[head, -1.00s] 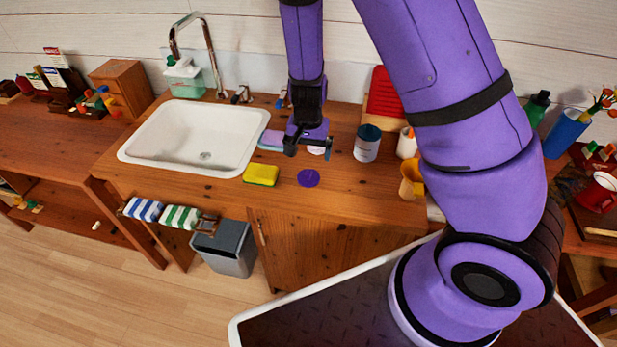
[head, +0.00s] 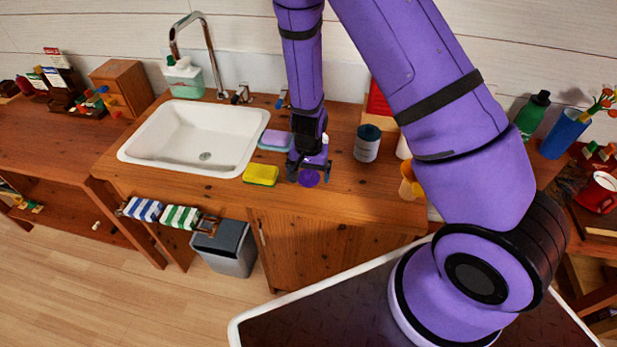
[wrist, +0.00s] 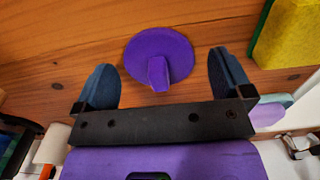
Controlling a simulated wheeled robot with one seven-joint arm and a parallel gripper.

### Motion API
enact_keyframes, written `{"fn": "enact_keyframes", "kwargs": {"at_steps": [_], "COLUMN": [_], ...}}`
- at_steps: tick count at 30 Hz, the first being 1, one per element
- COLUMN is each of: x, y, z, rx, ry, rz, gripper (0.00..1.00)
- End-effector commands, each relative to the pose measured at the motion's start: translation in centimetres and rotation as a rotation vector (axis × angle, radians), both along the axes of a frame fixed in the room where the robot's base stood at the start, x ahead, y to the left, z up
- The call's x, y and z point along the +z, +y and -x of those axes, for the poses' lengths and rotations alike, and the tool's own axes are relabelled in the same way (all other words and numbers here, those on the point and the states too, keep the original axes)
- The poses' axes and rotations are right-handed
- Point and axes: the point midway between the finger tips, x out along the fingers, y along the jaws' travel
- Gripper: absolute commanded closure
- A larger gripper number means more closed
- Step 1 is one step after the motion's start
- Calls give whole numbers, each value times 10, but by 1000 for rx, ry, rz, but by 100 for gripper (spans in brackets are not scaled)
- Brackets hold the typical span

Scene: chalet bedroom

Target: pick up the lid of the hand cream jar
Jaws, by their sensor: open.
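The lid is a flat purple disc with a small raised grip (wrist: 160,50), lying on the wooden counter. In the head view the lid (head: 309,179) is partly covered by my gripper (head: 309,171), which is over it. In the wrist view my gripper (wrist: 165,76) is open and empty, with one blue-grey finger on each side of the lid's near part. The lid's grip lies between the fingers, and neither finger clearly touches it. The height of the fingertips above the counter is hard to tell. I cannot make out the jar.
A yellow-green sponge (head: 261,176) lies left of the lid, with a pink and pale-blue block (head: 275,139) behind it. The white sink (head: 190,150) is further left. A dark-topped can (head: 367,145) and an orange cup (head: 407,188) stand to the right.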

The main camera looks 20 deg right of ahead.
Motion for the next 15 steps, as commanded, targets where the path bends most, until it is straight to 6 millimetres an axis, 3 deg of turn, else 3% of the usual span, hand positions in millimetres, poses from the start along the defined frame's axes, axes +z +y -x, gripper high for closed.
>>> {"fn": "enact_keyframes", "kwargs": {"at_steps": [1,8,15], "x": [0,0,0], "y": [0,0,0], "z": [0,0,0], "rx": [0,0,0], "ry": [0,0,0], "rz": [0,0,0], "gripper": [3,53,54]}}
